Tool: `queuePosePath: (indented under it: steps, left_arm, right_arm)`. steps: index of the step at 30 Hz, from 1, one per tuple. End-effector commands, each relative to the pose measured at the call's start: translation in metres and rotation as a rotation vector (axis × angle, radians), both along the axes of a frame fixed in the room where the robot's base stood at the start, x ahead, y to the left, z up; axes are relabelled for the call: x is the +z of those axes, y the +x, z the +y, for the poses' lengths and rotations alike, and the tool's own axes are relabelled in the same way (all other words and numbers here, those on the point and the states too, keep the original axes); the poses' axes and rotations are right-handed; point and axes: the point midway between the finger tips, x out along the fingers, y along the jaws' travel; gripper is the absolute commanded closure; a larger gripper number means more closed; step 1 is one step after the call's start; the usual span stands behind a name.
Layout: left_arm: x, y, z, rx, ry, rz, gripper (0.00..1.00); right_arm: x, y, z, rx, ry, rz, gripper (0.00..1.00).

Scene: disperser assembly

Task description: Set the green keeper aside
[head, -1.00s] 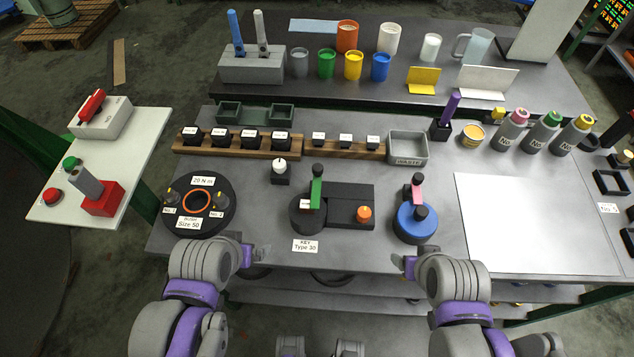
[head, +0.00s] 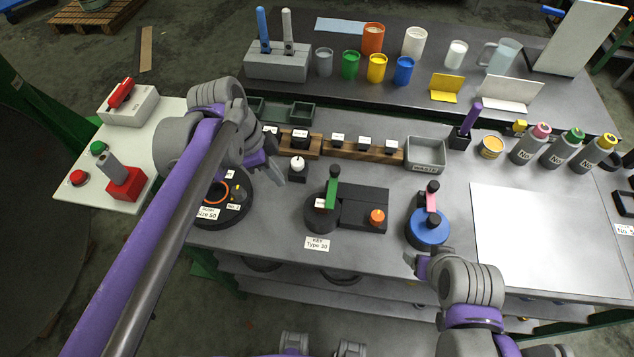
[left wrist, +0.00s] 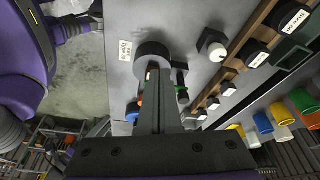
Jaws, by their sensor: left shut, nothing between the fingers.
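The green keeper (head: 331,193) stands upright on the dark round fixture (head: 318,219) in the middle of the table, with a black knob at its top. In the left wrist view a bit of green (left wrist: 182,98) shows beside my fingers, which partly hide the fixture (left wrist: 153,50). My left gripper (head: 284,173) is shut and empty, above the table to the left of the keeper and apart from it. My right gripper (head: 415,259) is low at the table's front edge, near the blue round fixture (head: 426,230); its jaw opening is unclear.
A dark block with an orange knob (head: 377,216) adjoins the fixture on the right. A small white knob (head: 297,164) stands behind my left fingers. A grey waste bin (head: 426,153) is at the back. The white sheet (head: 545,235) at right is bare. My left arm hides part of the black dial (head: 232,210).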

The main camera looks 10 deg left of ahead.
Motion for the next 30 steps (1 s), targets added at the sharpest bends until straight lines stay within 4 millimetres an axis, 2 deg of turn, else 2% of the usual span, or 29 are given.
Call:
queuePosePath:
  steps: [3, 8, 20, 26, 30]
  left_arm:
    - [0.012, 0.018, -0.001, -0.171, -0.036, -0.009, 1.0]
    - [0.019, 0.029, -0.003, -0.309, -0.069, -0.024, 1.0]
    - [0.02, 0.032, -0.003, -0.348, -0.078, -0.03, 1.0]
    - [0.008, 0.031, -0.008, -0.349, -0.078, -0.03, 1.0]
    - [-0.016, 0.031, -0.018, -0.349, -0.077, -0.029, 1.0]
  right_arm:
    - [0.004, 0.002, 0.0, 0.0, 0.0, -0.003, 0.3]
    - [0.006, 0.002, 0.0, 0.0, 0.0, -0.004, 0.3]
    - [0.006, 0.002, 0.0, 0.0, 0.0, -0.004, 0.3]
    - [0.005, 0.002, 0.0, 0.0, 0.0, -0.003, 0.3]
    - [0.002, 0.001, 0.0, 0.0, 0.0, -0.002, 0.3]
